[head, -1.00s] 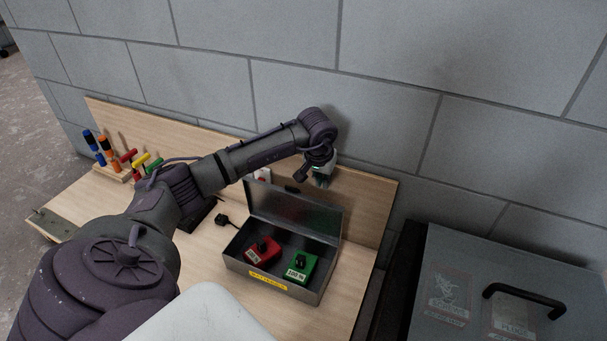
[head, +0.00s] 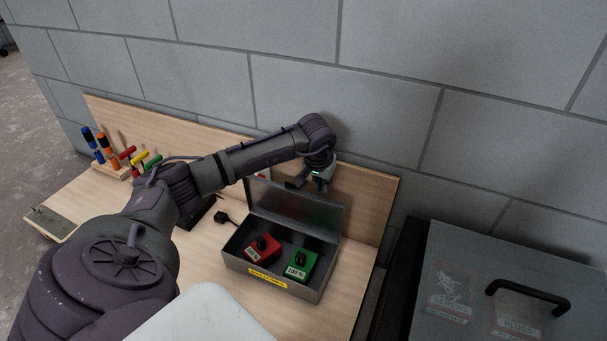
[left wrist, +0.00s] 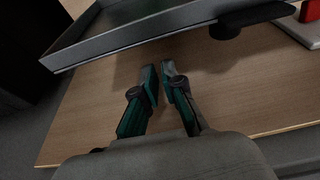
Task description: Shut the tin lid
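The grey metal tin (head: 254,270) stands on the wooden bench with its lid (head: 296,207) raised at the back. A yellow label is on the tin's front. My left gripper (head: 322,183) is behind the raised lid, near its upper right corner, pointing down. In the left wrist view, its two fingers (left wrist: 159,72) are together with nothing between them. The lid's grey edge (left wrist: 150,41) runs just beyond the fingertips, with no clear contact. My right gripper is not in view.
A wooden backboard (head: 370,205) and block wall stand close behind the gripper. A tool rack (head: 108,170) is at the left of the bench. A black plug (head: 222,216) lies left of the tin. A grey chest (head: 480,270) with a black handle is at the right.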

